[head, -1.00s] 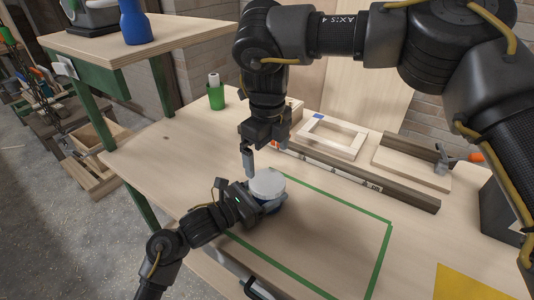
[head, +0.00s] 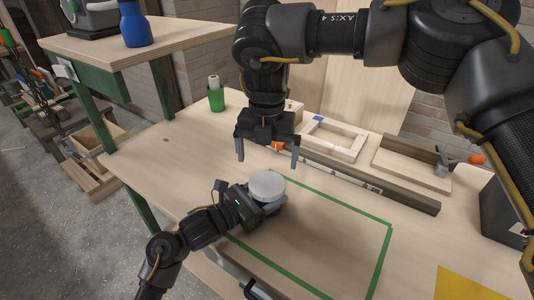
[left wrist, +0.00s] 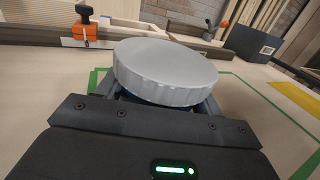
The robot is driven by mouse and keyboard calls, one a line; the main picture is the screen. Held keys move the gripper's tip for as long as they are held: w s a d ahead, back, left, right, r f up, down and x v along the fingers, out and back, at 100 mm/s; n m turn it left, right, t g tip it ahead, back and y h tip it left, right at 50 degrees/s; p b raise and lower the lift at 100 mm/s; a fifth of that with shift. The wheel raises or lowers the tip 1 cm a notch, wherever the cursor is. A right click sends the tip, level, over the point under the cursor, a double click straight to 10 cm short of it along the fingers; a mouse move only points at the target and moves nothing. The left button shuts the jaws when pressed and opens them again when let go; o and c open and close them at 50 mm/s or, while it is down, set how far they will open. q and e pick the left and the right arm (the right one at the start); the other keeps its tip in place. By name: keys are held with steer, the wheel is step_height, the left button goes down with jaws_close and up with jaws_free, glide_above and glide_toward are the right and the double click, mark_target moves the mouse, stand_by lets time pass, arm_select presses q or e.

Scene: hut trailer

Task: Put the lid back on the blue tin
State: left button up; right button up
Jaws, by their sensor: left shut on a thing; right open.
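The pale grey lid (head: 267,184) lies over the top of the blue tin, inside the green tape outline. In the left wrist view the ribbed lid (left wrist: 166,70) hides most of the tin, and only a sliver of the blue tin (left wrist: 124,97) shows. I cannot tell whether the lid is fully seated. My left gripper (head: 268,206) is shut around the tin's side, below the lid. My right gripper (head: 267,160) is open and empty, pointing down above the lid, with its fingers spread wider than the lid and apart from it.
A long dark rail (head: 372,181) lies behind the tin, with a wooden frame (head: 334,138) beyond it. A green cup (head: 216,98) stands at the back left. A yellow sheet (head: 462,286) lies front right. The bench left of the tin is clear.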

mark_target(267, 183)
steer(key=shift+f, duration=4.05)
steer(key=c, duration=0.9)
steer(key=m, duration=0.6)
steer(key=shift+m, duration=0.4)
steer(key=m, duration=0.5)
steer(key=o, duration=0.9)
steer(key=shift+r, duration=0.15)
step_height(267, 183, up, 12)
